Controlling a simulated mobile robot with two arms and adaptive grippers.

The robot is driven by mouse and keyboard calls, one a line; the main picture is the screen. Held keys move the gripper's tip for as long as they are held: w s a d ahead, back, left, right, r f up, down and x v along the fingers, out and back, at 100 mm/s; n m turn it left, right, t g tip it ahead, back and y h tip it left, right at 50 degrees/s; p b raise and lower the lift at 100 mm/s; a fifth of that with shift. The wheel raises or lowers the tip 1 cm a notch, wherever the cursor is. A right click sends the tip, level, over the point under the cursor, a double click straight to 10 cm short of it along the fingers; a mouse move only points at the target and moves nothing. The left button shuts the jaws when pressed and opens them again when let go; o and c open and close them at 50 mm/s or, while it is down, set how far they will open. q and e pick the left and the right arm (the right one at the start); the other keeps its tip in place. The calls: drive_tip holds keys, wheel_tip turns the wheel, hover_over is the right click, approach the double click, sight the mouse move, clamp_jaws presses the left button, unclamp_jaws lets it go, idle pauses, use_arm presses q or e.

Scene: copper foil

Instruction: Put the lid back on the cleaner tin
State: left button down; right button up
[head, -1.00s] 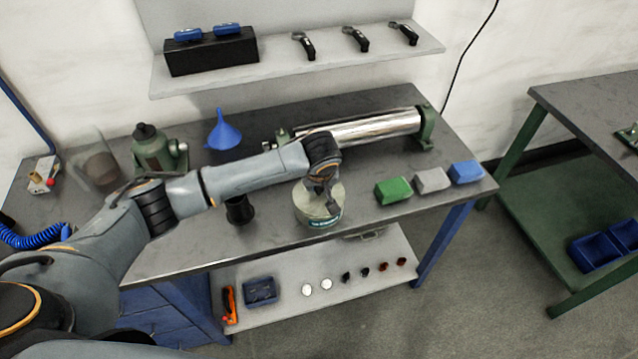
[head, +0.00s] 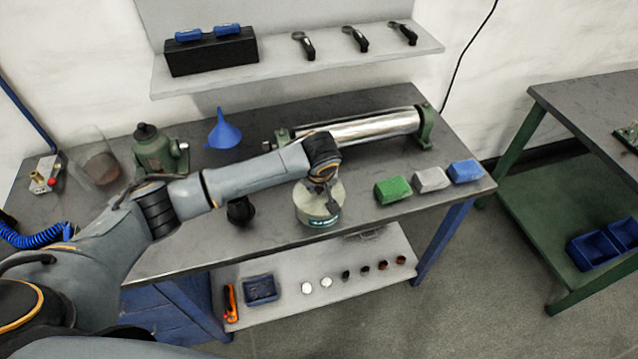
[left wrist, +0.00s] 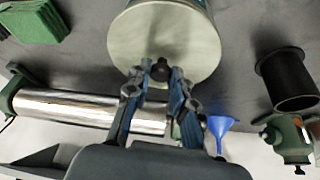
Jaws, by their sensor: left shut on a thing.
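The cleaner tin (head: 326,222), with a teal label, stands near the front edge of the grey workbench. Its round pale lid (left wrist: 150,35) has a small black knob and lies over the tin's top in the left wrist view. My left gripper (head: 322,192) is above the tin, pointing down. In the left wrist view my left gripper (left wrist: 161,71) is shut on the lid's knob. The lid looks in line with the tin, but I cannot tell whether it is fully seated. My right gripper is not in view.
A black cup (head: 241,210) stands left of the tin. Green (head: 392,190), grey (head: 431,180) and blue (head: 466,172) blocks lie to its right. Behind are a blue funnel (head: 222,132), a metal roller (head: 370,129) and a green jack (head: 158,152). Bench between tin and green block is clear.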

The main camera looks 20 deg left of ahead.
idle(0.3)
use_arm(q)
drive_tip(key=c, duration=0.6)
unclamp_jaws()
wheel_tip(320, 180, up, 5)
drive_tip(key=p, duration=0.5)
drive_tip(key=shift+f, duration=0.15)
drive_tip(key=shift+r+p, duration=0.9)
drive_tip(key=shift+r, duration=0.25)
clamp_jaws()
